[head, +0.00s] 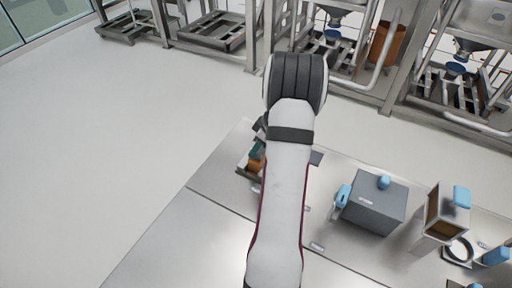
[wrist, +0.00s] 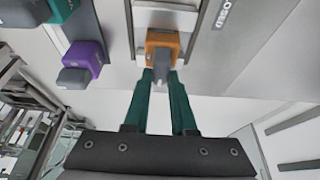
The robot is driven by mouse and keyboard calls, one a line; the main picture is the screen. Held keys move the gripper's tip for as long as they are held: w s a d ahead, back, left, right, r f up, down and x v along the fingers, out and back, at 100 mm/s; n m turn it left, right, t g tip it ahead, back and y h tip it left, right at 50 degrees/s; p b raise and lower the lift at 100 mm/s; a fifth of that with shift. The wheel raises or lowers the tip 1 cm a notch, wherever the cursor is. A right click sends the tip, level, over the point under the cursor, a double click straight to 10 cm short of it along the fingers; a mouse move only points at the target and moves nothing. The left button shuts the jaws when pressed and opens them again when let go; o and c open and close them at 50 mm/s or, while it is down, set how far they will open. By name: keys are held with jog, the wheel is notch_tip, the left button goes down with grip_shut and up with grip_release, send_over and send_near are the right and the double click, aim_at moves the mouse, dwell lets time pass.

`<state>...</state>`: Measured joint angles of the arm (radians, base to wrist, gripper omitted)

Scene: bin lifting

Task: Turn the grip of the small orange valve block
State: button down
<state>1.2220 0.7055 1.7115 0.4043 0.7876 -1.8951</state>
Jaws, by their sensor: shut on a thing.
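The small orange valve block (wrist: 163,42) is at the top middle of the wrist view, mounted by a pale metal plate. Its grey grip (wrist: 160,66) points toward my gripper (wrist: 160,76). The two green fingers close around this grip, one on each side, with the fingertips partly covering it. In the head view my arm hides the gripper and most of the spot where it works. A small orange and teal patch (head: 255,160) shows just left of the arm there, too small to identify surely.
In the wrist view a purple block (wrist: 84,58) with a grey grip and a teal block (wrist: 62,8) sit to the left. In the head view a grey box (head: 375,208) with blue parts stands on the metal table (head: 215,240), right of my arm. Open floor lies left.

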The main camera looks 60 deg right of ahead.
jog(key=m+h, duration=0.2)
jog(key=m, duration=0.2)
jog(key=shift+m, duration=0.4)
jog(key=m+g+h, duration=0.1)
jog(key=m, duration=0.3)
jog(key=shift+m, duration=0.3)
jog(key=m+g+h, duration=0.1)
jog(key=m, duration=0.3)
jog(key=shift+g, duration=0.4)
jog(key=shift+d+m+g+h, duration=0.15)
jog(key=shift+m+g, duration=0.25)
jog(key=shift+m, duration=0.75)
jog(key=shift+a+m+g+h, duration=0.15)
jog(key=shift+m+g, duration=0.25)
jog(key=shift+m, duration=0.75)
jog(key=shift+s+d, duration=0.1)
jog(key=c, duration=0.7)
grip_release()
